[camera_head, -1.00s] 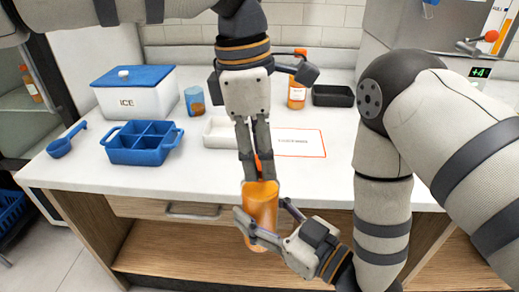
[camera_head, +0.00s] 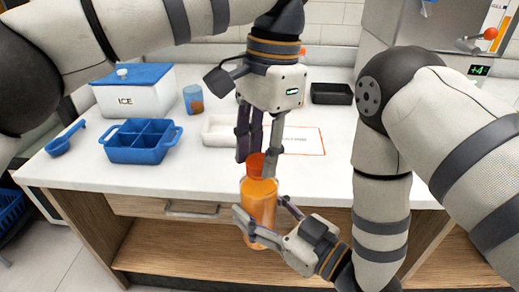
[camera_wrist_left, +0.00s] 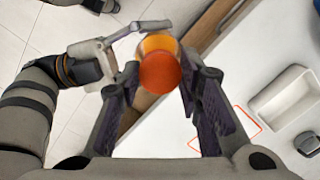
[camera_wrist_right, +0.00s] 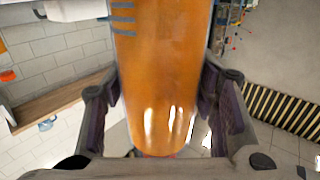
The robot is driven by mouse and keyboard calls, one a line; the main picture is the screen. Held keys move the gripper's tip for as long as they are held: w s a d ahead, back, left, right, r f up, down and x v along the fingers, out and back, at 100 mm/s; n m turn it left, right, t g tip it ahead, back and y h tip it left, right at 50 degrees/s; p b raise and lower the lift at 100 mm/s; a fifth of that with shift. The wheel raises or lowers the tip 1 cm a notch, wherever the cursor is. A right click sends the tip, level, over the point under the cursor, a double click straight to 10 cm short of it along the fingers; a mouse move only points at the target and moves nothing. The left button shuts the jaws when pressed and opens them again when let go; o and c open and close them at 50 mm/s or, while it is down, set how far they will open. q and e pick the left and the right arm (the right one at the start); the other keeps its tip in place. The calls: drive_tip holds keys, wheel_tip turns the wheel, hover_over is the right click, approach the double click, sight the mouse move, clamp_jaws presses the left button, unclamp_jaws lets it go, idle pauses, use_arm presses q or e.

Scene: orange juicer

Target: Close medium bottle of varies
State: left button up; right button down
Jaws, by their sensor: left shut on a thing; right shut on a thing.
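The bottle of orange juice (camera_head: 258,205) is held upright in front of the counter's front edge. My right gripper (camera_head: 264,222) is shut around its lower body; the bottle also fills the right wrist view (camera_wrist_right: 160,70). The orange-red cap (camera_head: 256,166) is at the bottle's top, and it also shows as a red disc in the left wrist view (camera_wrist_left: 160,71). My left gripper (camera_head: 257,168) points down from above and is shut on the cap. Whether the cap is fully seated on the neck cannot be told.
The white counter (camera_head: 80,185) holds a blue-lidded ice box (camera_head: 140,98), a blue divided caddy (camera_head: 140,150), a blue scoop (camera_head: 60,147), a blue cup (camera_head: 194,100), a white tray (camera_head: 218,135) and a black tray (camera_head: 331,94). A red-outlined mat (camera_head: 305,142) lies behind my grippers.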

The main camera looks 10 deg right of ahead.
use_arm(q)
drive_tip(key=o, duration=0.7)
drive_tip(key=shift+c, duration=0.2)
drive_tip(key=shift+r, duration=0.1)
wheel_tip(320, 180, up, 4)
drive_tip(key=shift+r, duration=0.2)
drive_tip(key=shift+c, duration=0.3)
